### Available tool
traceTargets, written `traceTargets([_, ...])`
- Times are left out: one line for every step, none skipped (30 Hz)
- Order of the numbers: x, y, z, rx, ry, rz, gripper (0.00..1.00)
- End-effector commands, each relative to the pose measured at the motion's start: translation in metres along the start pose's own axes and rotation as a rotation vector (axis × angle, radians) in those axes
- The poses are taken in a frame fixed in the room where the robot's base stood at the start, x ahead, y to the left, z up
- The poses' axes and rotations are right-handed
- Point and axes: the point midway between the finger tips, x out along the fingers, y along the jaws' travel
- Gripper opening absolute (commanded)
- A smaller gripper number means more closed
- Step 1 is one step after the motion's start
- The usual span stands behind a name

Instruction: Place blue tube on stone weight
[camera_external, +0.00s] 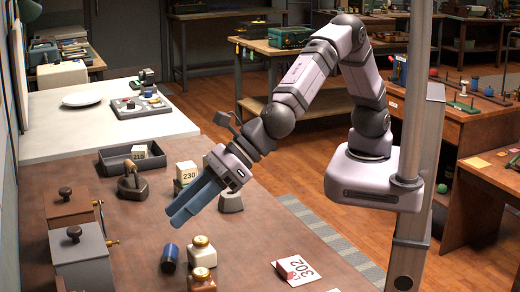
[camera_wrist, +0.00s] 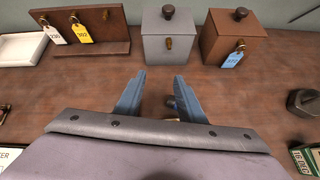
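A light-grey tapered block (camera_external: 230,202), which looks like stone, stands on the table behind my gripper. A dark grey weight with a knob (camera_external: 132,187) stands farther left; it also shows at the wrist view's right edge (camera_wrist: 303,103). I cannot tell for certain which is the stone weight. My gripper (camera_external: 176,218) has blue fingers spread apart and empty, above the table, up and right of the tube.
Grey (camera_external: 82,262) and brown (camera_external: 70,208) lidded boxes line the left.

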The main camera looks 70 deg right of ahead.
Motion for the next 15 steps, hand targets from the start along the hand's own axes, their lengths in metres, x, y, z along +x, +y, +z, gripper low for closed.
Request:
traceTargets([0.015, -0.002, 0.009, -0.02, -0.011, 0.053, 0.36])
traceTargets([0.021, -0.001, 0.014, -0.038, -0.017, 0.09, 0.36])
traceTargets([0.029, 0.001, 0.022, -0.064, -0.028, 0.142, 0.36])
traceTargets([0.034, 0.002, 0.027, -0.086, -0.035, 0.182, 0.36])
traceTargets([0.039, 0.002, 0.032, -0.108, -0.042, 0.221, 0.36])
traceTargets([0.044, 0.001, 0.039, -0.138, -0.054, 0.271, 0.36])
traceTargets([0.048, 0.001, 0.042, -0.164, -0.061, 0.31, 0.36])
traceTargets([0.051, -0.001, 0.046, -0.188, -0.069, 0.348, 0.36])
traceTargets([0.053, -0.003, 0.051, -0.222, -0.08, 0.397, 0.36])
traceTargets([0.055, -0.006, 0.053, -0.249, -0.086, 0.433, 0.36])
traceTargets([0.056, -0.009, 0.056, -0.275, -0.094, 0.469, 0.36])
traceTargets([0.057, -0.013, 0.058, -0.311, -0.103, 0.518, 0.36])
traceTargets([0.057, -0.018, 0.059, -0.338, -0.109, 0.553, 0.36])
traceTargets([0.057, -0.023, 0.059, -0.365, -0.116, 0.587, 0.36])
traceTargets([0.055, -0.03, 0.059, -0.402, -0.123, 0.633, 0.36])
